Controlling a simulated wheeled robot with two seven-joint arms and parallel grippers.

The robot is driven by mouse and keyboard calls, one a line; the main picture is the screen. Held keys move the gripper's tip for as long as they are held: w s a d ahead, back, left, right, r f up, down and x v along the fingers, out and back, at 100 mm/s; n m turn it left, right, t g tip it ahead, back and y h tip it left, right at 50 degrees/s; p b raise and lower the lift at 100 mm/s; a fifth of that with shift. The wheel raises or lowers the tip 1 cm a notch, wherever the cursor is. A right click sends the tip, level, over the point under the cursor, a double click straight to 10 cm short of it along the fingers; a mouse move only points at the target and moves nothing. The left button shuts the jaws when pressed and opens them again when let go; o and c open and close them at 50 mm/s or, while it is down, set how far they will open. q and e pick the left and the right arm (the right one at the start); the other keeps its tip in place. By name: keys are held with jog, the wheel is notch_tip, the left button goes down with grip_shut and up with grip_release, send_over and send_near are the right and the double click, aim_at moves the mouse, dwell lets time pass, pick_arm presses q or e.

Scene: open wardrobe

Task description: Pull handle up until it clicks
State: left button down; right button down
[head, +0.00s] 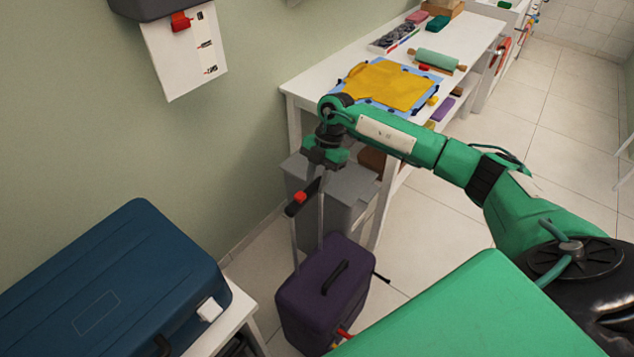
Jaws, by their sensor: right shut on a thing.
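A purple suitcase (325,293) stands upright on the floor between the blue case and the long table. Two thin rods rise from its top to a dark pull handle (310,190) with a red end piece, so the handle stands well above the suitcase. My right gripper (316,180) comes down from above and is shut on the handle near its far end. Its fingertips are small and partly hidden. A dark carry grip (334,277) lies on the suitcase's top. My left gripper is out of view.
A grey bin (345,190) stands right behind the handle, beside the white table (330,77) with a yellow cloth (390,84) on it. A dark blue case (115,275) lies at lower left. Tiled floor (435,225) is open to the right.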

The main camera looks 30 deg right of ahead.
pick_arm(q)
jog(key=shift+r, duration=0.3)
pick_arm(e)
jog(key=shift+w+r, duration=0.2)
jog(key=shift+r, duration=0.3)
jog(key=shift+d+r, duration=0.1)
jog(key=shift+r, duration=0.05)
jog(key=c, duration=1.3)
grip_release()
jog(key=shift+c, duration=0.2)
jog(key=shift+o, duration=1.1)
jog(key=shift+s, duration=0.2)
